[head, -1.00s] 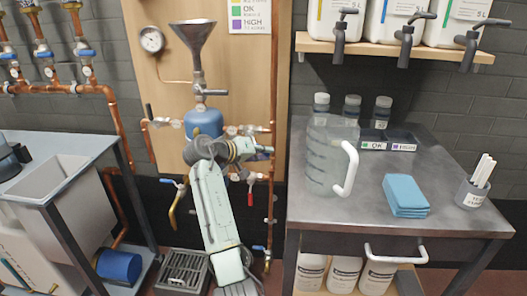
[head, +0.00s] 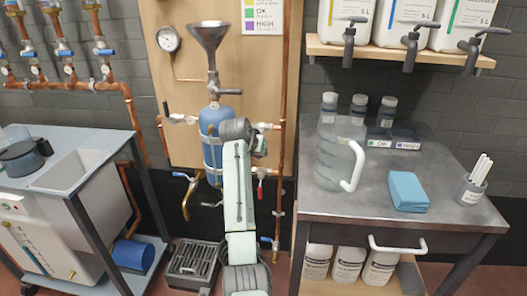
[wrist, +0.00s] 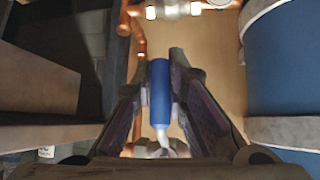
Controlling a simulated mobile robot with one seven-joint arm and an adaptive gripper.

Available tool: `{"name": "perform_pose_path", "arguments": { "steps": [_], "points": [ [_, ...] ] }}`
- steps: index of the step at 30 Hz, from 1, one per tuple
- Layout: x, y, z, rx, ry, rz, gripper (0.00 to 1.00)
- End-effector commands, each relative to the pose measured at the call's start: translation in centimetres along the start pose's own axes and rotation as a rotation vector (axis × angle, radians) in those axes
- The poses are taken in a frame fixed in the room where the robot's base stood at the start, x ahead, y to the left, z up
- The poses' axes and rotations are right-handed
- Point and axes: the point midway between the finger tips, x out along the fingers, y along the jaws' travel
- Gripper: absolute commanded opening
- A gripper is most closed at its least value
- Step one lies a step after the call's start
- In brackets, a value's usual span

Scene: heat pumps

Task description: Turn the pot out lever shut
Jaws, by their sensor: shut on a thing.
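The blue pot (head: 211,150) stands upright against the wooden board, with a metal funnel (head: 208,36) above it. In the wrist view a blue lever handle (wrist: 160,95) lies between the two dark fingers of my gripper (wrist: 157,110), which is shut on it. A pale metal stem and fitting show at the handle's lower end, partly hidden by the gripper. The pot's blue wall (wrist: 290,70) fills the right of that view, apart from the fingers. In the head view my arm hides the gripper and the held lever.
Copper pipe with a pale fitting (wrist: 172,10) runs close by in the wrist view. Other valves stay free, including a red lever (head: 260,188) and a blue lever (head: 180,175) by a brass spout. A cart (head: 50,220) stands left, a metal table (head: 340,205) right, a floor drain (head: 192,265) below.

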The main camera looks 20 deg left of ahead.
Motion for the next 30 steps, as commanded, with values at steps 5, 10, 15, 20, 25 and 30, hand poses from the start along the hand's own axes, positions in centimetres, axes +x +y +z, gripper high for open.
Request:
{"name": "perform_pose_path", "arguments": {
  "steps": [5,10,15,20,25,30],
  "points": [
    [-0.05,-0.47,0.17,0.025,-0.01,-0.03,0.0],
    [-0.05,-0.56,0.19,0.034,-0.012,-0.039,0.0],
    [-0.06,-0.59,0.18,0.034,-0.012,-0.04,0.0],
    [-0.07,-0.61,0.17,0.034,-0.011,-0.04,0.14],
    [-0.07,-0.55,0.13,0.034,-0.01,-0.039,0.26],
    [-0.06,-0.46,0.07,0.034,-0.009,-0.037,0.34]
  ]
}}
